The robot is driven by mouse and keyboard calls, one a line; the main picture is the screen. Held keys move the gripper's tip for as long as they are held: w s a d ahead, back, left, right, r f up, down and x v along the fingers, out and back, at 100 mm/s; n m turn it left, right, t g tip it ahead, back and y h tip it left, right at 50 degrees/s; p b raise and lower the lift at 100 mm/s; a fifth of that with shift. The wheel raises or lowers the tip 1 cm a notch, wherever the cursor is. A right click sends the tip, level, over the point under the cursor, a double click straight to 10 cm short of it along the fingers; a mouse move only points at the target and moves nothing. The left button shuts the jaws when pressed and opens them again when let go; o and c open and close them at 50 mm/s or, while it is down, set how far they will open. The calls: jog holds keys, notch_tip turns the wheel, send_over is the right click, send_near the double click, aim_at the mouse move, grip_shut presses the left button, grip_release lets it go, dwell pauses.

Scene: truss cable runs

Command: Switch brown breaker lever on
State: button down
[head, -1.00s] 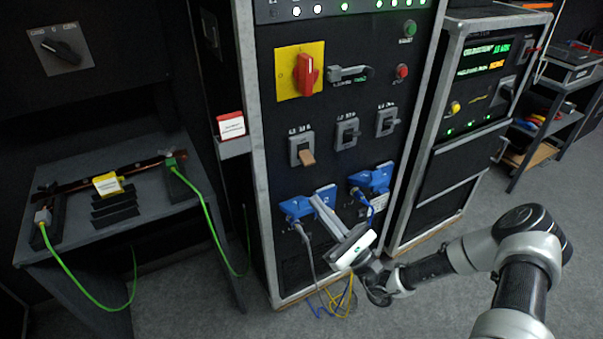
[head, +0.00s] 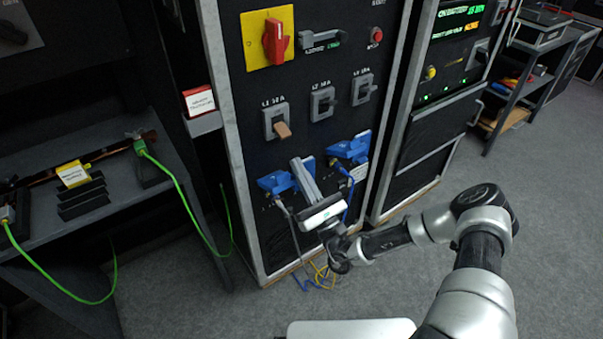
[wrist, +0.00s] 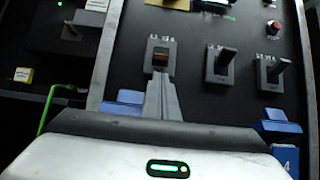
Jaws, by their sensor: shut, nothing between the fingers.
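The brown breaker lever (head: 283,130) sits in a grey frame, leftmost in a row of three breakers on the black cabinet front. In the head view it points downward. It also shows in the wrist view (wrist: 160,60), just beyond my fingertips. My gripper (head: 297,162) is shut and empty, below the brown lever and in front of the blue sockets. In the wrist view my gripper's fingers (wrist: 161,82) reach up toward the lever's lower side; I cannot tell whether they touch it.
Two dark-levered breakers (head: 322,102) (head: 362,88) are to the right. Above are a red rotary switch (head: 275,42) on a yellow plate and a grey handle (head: 320,40). Blue plugs (head: 350,149) with cables lie below. A table with a green cable (head: 183,200) is at left. Floor at right is open.

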aim_at(282, 131)
jog(key=x, duration=0.6)
jog(key=shift+w+r, duration=0.15)
jog(key=shift+a+r, duration=0.1)
